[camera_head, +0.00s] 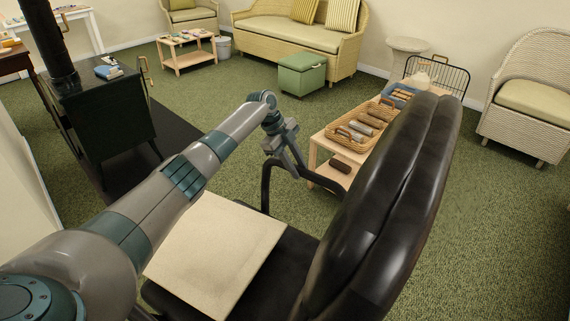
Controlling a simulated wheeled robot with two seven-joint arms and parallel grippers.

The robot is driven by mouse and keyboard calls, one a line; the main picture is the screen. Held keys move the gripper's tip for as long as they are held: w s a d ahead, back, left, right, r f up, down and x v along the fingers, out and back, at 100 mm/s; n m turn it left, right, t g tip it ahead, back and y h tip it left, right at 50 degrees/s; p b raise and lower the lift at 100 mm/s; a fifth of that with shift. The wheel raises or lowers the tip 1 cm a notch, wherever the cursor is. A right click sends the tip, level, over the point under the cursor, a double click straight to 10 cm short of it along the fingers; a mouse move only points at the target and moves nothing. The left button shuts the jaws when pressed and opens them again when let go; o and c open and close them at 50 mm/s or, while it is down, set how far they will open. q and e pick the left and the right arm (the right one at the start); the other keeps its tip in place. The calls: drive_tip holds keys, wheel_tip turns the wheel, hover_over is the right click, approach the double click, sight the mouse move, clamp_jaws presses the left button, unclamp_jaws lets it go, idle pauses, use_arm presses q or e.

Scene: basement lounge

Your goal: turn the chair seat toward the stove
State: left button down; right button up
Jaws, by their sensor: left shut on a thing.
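The chair (375,205) stands in the foreground, with a tall black padded backrest on the right and a dark seat at the bottom middle. A flat beige square piece (215,255) lies on the seat. A curved black armrest (320,182) runs along the far side. My left arm reaches in from the lower left, over the seat. My left gripper (288,160) is shut on the armrest; the exact contact is small and partly hidden. The dark stove (105,120) with its black pipe stands at the upper left, beyond the seat's left side. My right gripper is not in view.
A low wooden table (318,150) with wicker trays (355,130) stands close behind the chair. A dark mat (170,130) lies beside the stove. A green storage box (302,75), wicker sofa (290,35) and wicker armchair (530,95) stand farther back. Green carpet is open right of the chair.

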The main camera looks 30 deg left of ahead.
sight(310, 173)
use_arm(q)
drive_tip(key=shift+m+g, duration=0.4)
drive_tip(key=shift+m, duration=0.5)
drive_tip(key=shift+s+d, duration=0.2)
drive_tip(key=shift+d, duration=1)
drive_tip(key=shift+s+d, duration=0.15)
drive_tip(key=shift+d, duration=1.05)
drive_tip(key=c, duration=1.4)
unclamp_jaws()
